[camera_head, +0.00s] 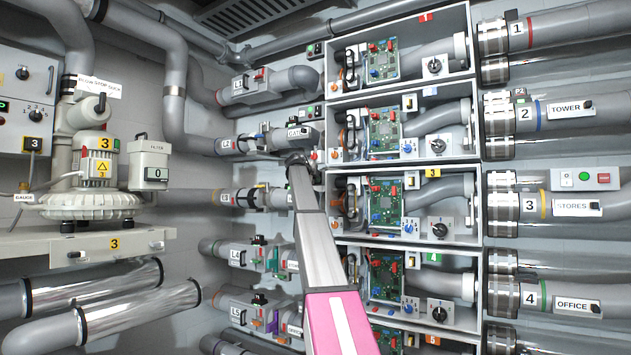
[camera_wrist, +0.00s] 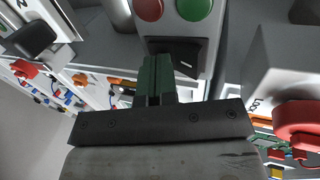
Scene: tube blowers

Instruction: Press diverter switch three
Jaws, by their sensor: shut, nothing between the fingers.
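My gripper (camera_wrist: 156,65) is shut and empty, its dark green fingertips held together. In the wrist view they overlap the left part of a black rocker switch (camera_wrist: 184,52) on a grey box. I cannot tell whether they touch it. No number is readable on this box, so I cannot tell if it is diverter switch three. In the head view my gripper's end (camera_head: 298,158) is at the pipe rows on the back wall, below the row-two gate and near row L3 (camera_head: 226,198). My arm hides what lies directly behind it.
A red button (camera_wrist: 149,8) and a green button (camera_wrist: 194,8) sit just above the rocker. A grey box with a red knob (camera_wrist: 302,122) stands to the right in the wrist view. Open cabinets with circuit boards (camera_head: 386,200) stand close right of my arm; a blower (camera_head: 92,180) is left.

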